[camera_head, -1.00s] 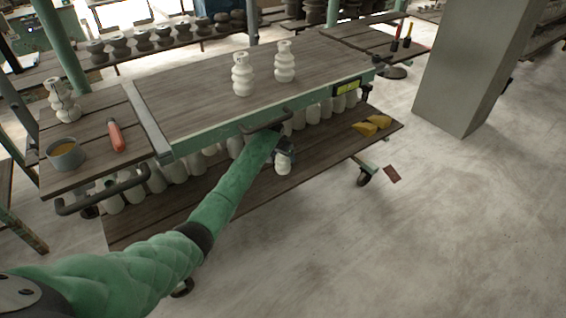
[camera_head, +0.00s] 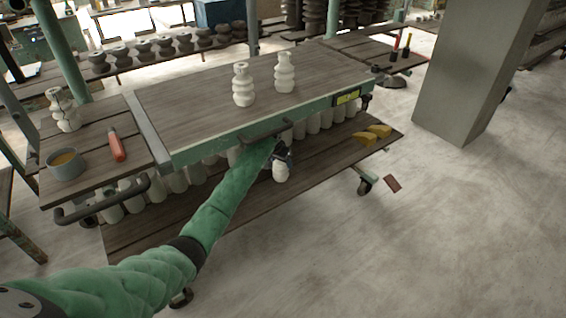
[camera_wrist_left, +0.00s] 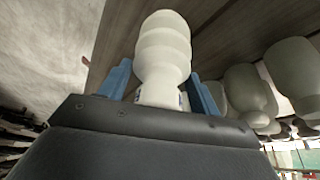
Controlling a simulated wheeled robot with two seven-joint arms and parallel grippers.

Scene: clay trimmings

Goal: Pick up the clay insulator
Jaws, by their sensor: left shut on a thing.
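My left gripper (camera_head: 281,152) reaches under the front edge of the cart's top. In the left wrist view its blue fingers (camera_wrist_left: 162,88) stand on both sides of a white ribbed clay insulator (camera_wrist_left: 163,50) and are shut on it. The same insulator (camera_head: 280,173) hangs just below the gripper in the head view, over the lower shelf (camera_head: 330,160); I cannot tell whether it touches the shelf. Two more white insulators stand upright on the cart's top, one on the left (camera_head: 243,86) and one on the right (camera_head: 284,72). My right gripper is not in view.
A row of white insulators (camera_head: 312,122) stands on the lower shelf behind the gripper. Yellow pieces (camera_head: 372,135) lie at the shelf's right end.

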